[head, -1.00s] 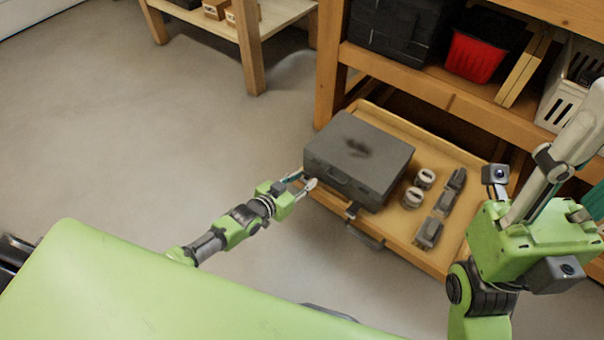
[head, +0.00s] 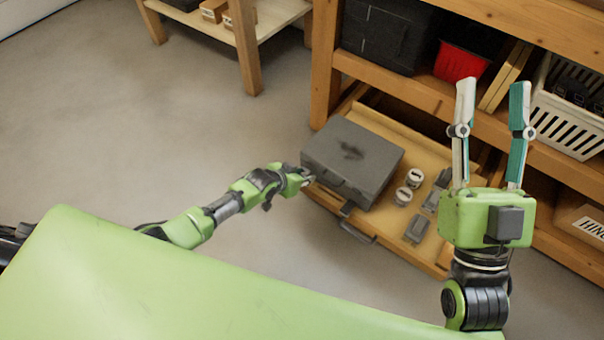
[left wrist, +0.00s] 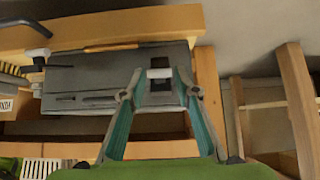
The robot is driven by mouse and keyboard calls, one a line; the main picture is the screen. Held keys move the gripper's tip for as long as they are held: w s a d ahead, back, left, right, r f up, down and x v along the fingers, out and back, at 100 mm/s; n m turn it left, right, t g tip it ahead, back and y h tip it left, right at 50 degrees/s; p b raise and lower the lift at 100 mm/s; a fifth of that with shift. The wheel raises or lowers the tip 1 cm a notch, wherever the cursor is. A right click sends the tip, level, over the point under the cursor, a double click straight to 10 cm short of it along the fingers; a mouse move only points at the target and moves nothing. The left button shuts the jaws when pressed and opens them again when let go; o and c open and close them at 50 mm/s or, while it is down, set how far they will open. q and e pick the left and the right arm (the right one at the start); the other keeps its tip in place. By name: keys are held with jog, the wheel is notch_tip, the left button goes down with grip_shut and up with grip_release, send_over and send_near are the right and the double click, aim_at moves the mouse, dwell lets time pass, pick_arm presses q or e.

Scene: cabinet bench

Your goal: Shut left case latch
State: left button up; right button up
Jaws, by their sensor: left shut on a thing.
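The dark grey case (head: 350,150) lies closed in the pulled-out wooden drawer, with a dark mark on its lid. My left gripper (head: 307,178) is at the case's near left corner. In the left wrist view, its two fingers stand on either side of the left case latch (left wrist: 160,84), a dark piece with a pale top on the case front (left wrist: 88,98). The gripper is shut on this latch. The latch's exact angle is hard to tell. In the head view the gripper hides the latch. My right gripper (head: 493,85) is open and empty, fingers pointing up.
Right of the case, the drawer (head: 444,262) holds two small round tins (head: 409,187) and several dark grey blocks (head: 417,229). The shelf above holds a red bin (head: 461,62) and a white basket (head: 566,122). The floor left of the drawer is clear.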

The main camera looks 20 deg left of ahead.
pick_arm(q)
jog(key=shift+w+d+r+g+p, duration=0.15)
jog(key=shift+w+r+g+p, duration=0.3)
jog(key=shift+g, duration=0.25)
jog(key=shift+w+d+g+y, duration=0.15)
jog(key=shift+w+g+y, duration=0.1)
jog(key=shift+g+y, duration=0.2)
jog(key=shift+w+r+g, duration=0.1)
jog(key=shift+w+g, duration=0.05)
jog(key=shift+g, duration=0.2)
jog(key=shift+w+d+g+y, duration=0.1)
jog(key=shift+w+g+y, duration=0.15)
jog(key=shift+g, duration=0.15)
jog(key=shift+w+r+g, duration=0.1)
jog(key=shift+w+g, duration=0.05)
jog(key=shift+g, duration=0.35)
pick_arm(e)
jog(key=shift+w+a+f+g, duration=0.1)
jog(key=shift+w+f+g, duration=0.45)
jog(key=shift+f, duration=0.25)
jog(key=shift+w+f+g, duration=0.45)
jog(key=shift+w+f, duration=0.05)
jog(key=shift+f, duration=0.3)
pick_arm(q)
jog(key=o, duration=1.1)
jog(key=shift+d, duration=0.1)
